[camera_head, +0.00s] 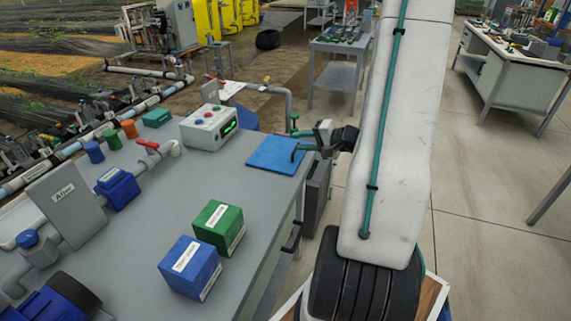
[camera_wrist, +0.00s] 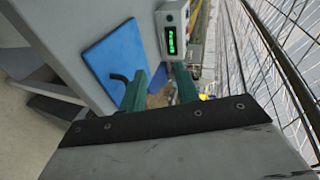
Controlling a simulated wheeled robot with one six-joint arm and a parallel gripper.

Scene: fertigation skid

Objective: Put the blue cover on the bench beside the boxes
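A flat blue square (camera_head: 276,155), perhaps the blue cover, lies on the grey bench (camera_head: 125,255) at its right edge; it also shows in the wrist view (camera_wrist: 115,60). The boxes, one green (camera_head: 218,225) and one blue (camera_head: 182,262), both with white labels, stand together near the bench's front right edge. My gripper (camera_head: 300,142) is beside the far right edge of the blue square. In the wrist view its teal fingers (camera_wrist: 160,88) are apart, with no object seen between them. A dark bent piece (camera_wrist: 120,77) shows beside the left finger; I cannot tell what it belongs to.
A control box (camera_head: 208,127) with a green display stands behind the blue square. Another blue thing (camera_head: 248,118) is partly hidden behind it. Pipes, a red-handled valve (camera_head: 148,146) and a grey "After" panel (camera_head: 66,203) line the left. Bench surface left of the boxes is clear.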

